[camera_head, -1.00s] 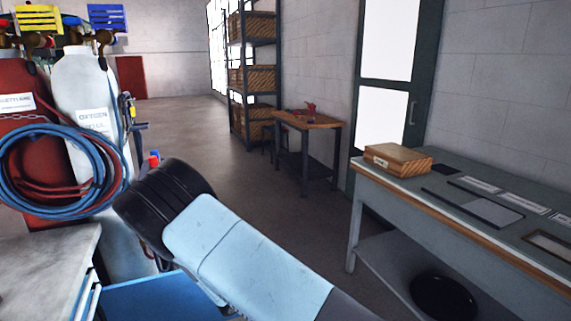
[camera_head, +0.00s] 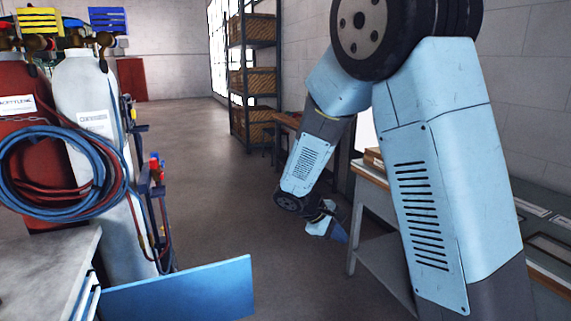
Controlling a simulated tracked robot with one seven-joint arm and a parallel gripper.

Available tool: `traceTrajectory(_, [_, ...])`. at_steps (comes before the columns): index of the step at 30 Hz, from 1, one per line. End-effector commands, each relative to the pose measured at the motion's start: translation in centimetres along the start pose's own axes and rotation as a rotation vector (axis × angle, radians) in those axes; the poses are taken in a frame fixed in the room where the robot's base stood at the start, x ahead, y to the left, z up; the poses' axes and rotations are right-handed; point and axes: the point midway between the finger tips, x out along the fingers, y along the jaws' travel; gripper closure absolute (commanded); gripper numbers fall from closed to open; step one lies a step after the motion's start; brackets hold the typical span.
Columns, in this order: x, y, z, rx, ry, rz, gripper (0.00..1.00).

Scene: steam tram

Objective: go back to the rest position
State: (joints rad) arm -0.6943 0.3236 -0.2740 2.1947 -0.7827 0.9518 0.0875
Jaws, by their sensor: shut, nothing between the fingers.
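My light blue arm is raised and folded at the right of the head view, with its elbow at the top. The forearm hangs down toward the middle of the view. My gripper (camera_head: 335,233) is at its lower end, small and partly dark, over the floor in front of the workbench on the right. It is shut and holds nothing. It is clear of the open blue drawer on the left.
A blue drawer front (camera_head: 185,291) juts from the grey cabinet (camera_head: 45,262) at lower left. Gas cylinders (camera_head: 88,85) with coiled hoses (camera_head: 60,172) stand behind it. The workbench (camera_head: 368,172) is partly hidden by my arm. Shelving (camera_head: 252,42) stands farther back. The floor between is clear.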

Motion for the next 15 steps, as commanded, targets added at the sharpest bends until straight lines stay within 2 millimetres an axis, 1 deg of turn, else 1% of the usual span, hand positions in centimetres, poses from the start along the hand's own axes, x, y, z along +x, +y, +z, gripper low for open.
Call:
traceTrajectory(1, [-0.5,0.6,1.4,0.044,0.018,-0.031,1.00])
traceTrajectory(6, [-1.8,1.4,5.5,0.172,0.072,-0.127,1.00])
traceTrajectory(15, [-4.4,1.9,12.4,0.392,0.177,-0.270,1.00])
